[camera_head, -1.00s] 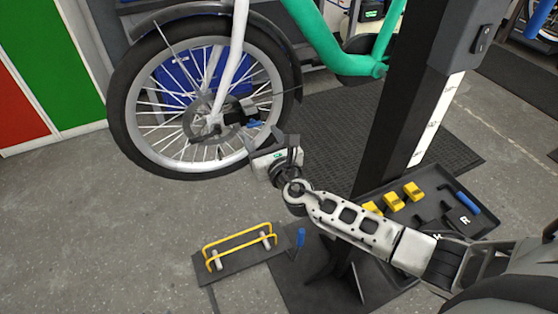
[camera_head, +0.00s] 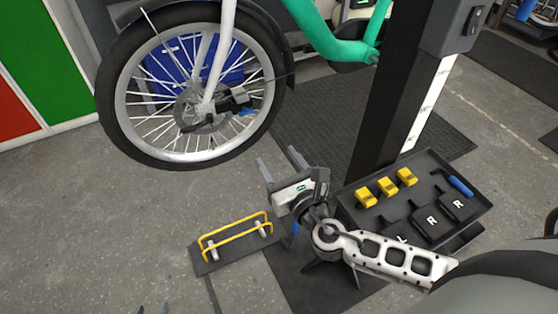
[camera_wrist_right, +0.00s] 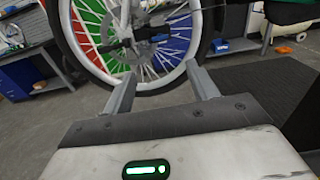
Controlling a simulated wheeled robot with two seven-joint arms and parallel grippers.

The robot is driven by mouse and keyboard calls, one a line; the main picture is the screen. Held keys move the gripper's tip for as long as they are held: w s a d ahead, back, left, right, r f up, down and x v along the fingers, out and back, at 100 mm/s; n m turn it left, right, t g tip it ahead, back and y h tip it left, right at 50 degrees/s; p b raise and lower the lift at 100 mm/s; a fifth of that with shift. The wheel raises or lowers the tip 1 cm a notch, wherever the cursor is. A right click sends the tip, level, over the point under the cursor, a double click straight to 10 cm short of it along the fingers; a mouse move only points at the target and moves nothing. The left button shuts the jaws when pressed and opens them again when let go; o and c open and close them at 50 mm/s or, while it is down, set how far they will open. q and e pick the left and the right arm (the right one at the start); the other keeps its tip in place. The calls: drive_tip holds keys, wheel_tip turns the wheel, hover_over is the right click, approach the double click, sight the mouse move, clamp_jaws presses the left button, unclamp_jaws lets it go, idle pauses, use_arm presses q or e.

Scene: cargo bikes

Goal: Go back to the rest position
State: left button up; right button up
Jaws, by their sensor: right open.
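My right gripper (camera_head: 279,160) is open, with nothing between its fingers. In the head view it is over the floor below and to the right of the bike wheel. In the right wrist view its two fingers (camera_wrist_right: 161,74) stand apart and point toward the wheel, clear of it. My left gripper (camera_head: 152,309) shows only as two fingertips at the bottom edge of the head view. The tips are apart with nothing seen between them; the rest is out of frame.
A green bike's front wheel (camera_head: 118,124) is at the upper left, beside a dark stand post (camera_head: 392,105). A black tray (camera_head: 352,213) holds yellow blocks, dark pads and a blue-handled hex key. A yellow-railed plate (camera_head: 206,262) lies on the floor. Floor at left is clear.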

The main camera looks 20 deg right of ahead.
drive_tip(key=s+a+f+m+g+y, duration=0.1)
drive_tip(key=s+f+m, duration=0.4)
drive_tip(key=m, duration=1.2)
drive_tip(key=s+a+f+m+g+y, duration=0.1)
drive_tip(key=s+a+f+m+g, duration=0.2)
drive_tip(key=m, duration=1.4)
drive_tip(key=s+f+g, duration=0.3)
drive_tip(key=s, duration=0.4)
drive_tip(key=shift+a+f+g, duration=0.15)
drive_tip(key=shift+f+g, duration=0.1)
drive_tip(key=shift+g, duration=0.05)
